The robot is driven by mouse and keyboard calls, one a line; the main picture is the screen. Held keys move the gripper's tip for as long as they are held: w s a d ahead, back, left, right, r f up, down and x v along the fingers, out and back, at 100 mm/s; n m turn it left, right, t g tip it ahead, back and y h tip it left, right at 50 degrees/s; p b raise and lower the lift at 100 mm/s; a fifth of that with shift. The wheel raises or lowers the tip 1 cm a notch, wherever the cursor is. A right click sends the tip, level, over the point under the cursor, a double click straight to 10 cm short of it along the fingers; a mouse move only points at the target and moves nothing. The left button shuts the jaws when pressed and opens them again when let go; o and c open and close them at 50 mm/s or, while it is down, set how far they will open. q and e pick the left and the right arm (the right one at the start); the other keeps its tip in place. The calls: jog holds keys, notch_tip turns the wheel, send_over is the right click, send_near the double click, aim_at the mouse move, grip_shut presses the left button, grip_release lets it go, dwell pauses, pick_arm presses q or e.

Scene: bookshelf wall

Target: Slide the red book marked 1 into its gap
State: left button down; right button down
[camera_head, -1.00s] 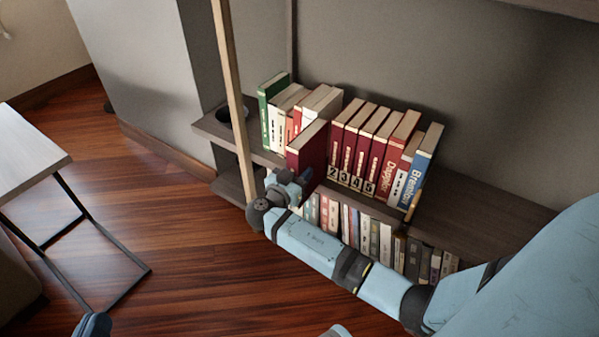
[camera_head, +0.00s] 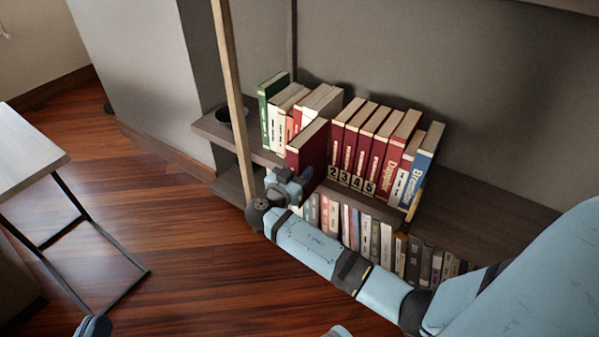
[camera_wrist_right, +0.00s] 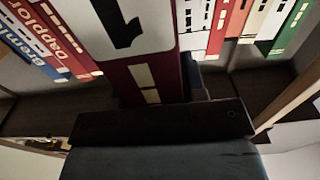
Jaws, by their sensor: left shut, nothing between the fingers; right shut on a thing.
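The red book (camera_head: 308,150) stands upright in the head view, in the gap between the pale books on the left and the red book marked 2 (camera_head: 337,160). It juts out in front of the row. In the right wrist view its spine (camera_wrist_right: 150,75) shows a large 1 upside down. My right gripper (camera_head: 291,186) is shut on its lower front part; the fingertips are mostly hidden. The inner end of the gap is hidden behind the book. My left gripper (camera_head: 93,327) is at the bottom left edge, mostly cut off, far from the shelf, shut and empty.
Red books, a white one and a blue one (camera_head: 425,165) stand to the right, a green book (camera_head: 268,110) to the left. A wooden post (camera_head: 233,90) rises left of my right gripper. More books (camera_head: 375,240) fill the shelf below. A table (camera_head: 28,150) stands left.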

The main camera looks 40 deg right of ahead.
jog(key=shift+a, duration=0.15)
dwell(0.5)
jog(key=shift+b, duration=0.45)
jog(key=shift+s+f, duration=0.1)
jog(key=shift+f, duration=0.15)
jog(key=shift+b+x, duration=0.5)
jog(key=shift+x, duration=0.4)
jog(key=shift+w+d, duration=0.2)
jog(key=shift+d, duration=0.2)
jog(key=shift+w+d, duration=0.1)
jog(key=shift+d, duration=0.05)
